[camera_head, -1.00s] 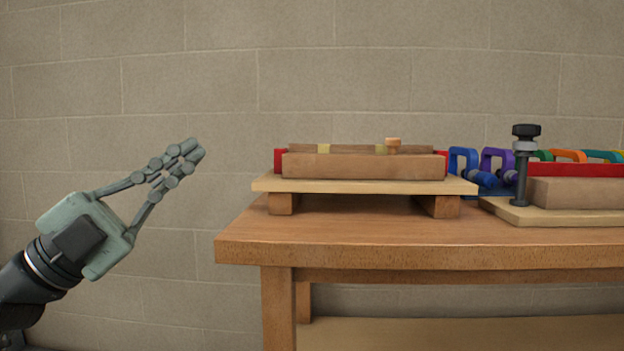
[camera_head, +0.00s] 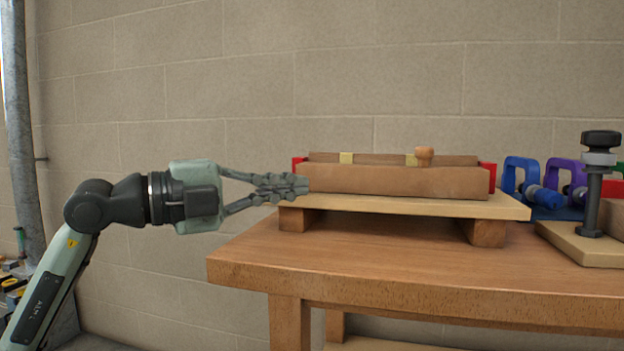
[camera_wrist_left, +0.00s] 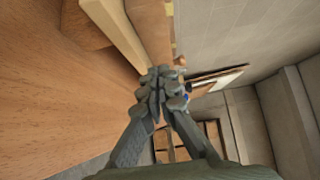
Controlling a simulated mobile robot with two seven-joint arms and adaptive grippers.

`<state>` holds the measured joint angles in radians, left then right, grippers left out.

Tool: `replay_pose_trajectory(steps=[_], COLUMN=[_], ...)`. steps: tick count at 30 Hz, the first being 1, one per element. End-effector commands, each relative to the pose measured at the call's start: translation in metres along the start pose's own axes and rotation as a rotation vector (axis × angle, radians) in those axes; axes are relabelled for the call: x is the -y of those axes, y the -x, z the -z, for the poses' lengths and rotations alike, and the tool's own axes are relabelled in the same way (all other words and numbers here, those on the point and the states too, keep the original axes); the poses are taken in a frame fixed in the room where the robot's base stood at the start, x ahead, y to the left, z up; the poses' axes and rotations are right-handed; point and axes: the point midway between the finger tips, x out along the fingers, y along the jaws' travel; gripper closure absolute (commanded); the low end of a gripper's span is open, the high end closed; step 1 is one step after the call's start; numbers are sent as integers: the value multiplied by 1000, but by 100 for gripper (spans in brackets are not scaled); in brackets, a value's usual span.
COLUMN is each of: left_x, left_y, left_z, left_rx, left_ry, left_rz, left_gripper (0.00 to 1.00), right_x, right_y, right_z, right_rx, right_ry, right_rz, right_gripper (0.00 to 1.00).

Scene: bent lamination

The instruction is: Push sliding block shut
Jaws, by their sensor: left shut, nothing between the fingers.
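A long brown wooden block (camera_head: 400,182) lies on a raised pale board (camera_head: 430,206) on the workbench. Behind it is a darker wooden strip (camera_head: 380,159) with pale yellow pieces and a round wooden knob (camera_head: 424,155). Red end pieces show at the left and the right (camera_head: 488,174). Which part is the sliding block I cannot tell for sure. My left gripper (camera_head: 303,185) is shut and empty, its fingertips at the left end of the brown block. Contact is not clear. In the left wrist view the closed fingertips (camera_wrist_left: 162,84) are beside the wood. My right gripper is not in view.
The wooden workbench (camera_head: 250,262) has bare top at its front left. Blue (camera_head: 540,185) and purple clamps stand at the right. A black screw post (camera_head: 592,190) stands on another pale board at the right edge. A grey pole (camera_head: 17,120) is at the far left.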

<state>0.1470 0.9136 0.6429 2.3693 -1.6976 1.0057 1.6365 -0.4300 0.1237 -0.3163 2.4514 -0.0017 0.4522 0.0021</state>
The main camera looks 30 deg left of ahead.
Motion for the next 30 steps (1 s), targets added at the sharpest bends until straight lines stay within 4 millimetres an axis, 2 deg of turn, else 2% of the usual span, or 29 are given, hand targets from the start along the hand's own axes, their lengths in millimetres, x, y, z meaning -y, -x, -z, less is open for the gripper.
replay_pose_trajectory(steps=[4,9,15,26,30], left_x=[2,1,0,1,4], left_y=[-27,-44,-52,-53,-61], left_z=[0,-20,-28,-29,-38], left_rx=[-1,0,0,-1,0], left_ry=[-1,2,1,2,5], left_rz=[-1,1,1,1,1], left_gripper=[100,100,100,100,100], right_x=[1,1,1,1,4], right_y=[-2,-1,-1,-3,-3], right_z=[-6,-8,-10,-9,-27], right_rx=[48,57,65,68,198], right_ry=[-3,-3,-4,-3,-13], right_rz=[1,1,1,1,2], right_gripper=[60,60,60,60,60])
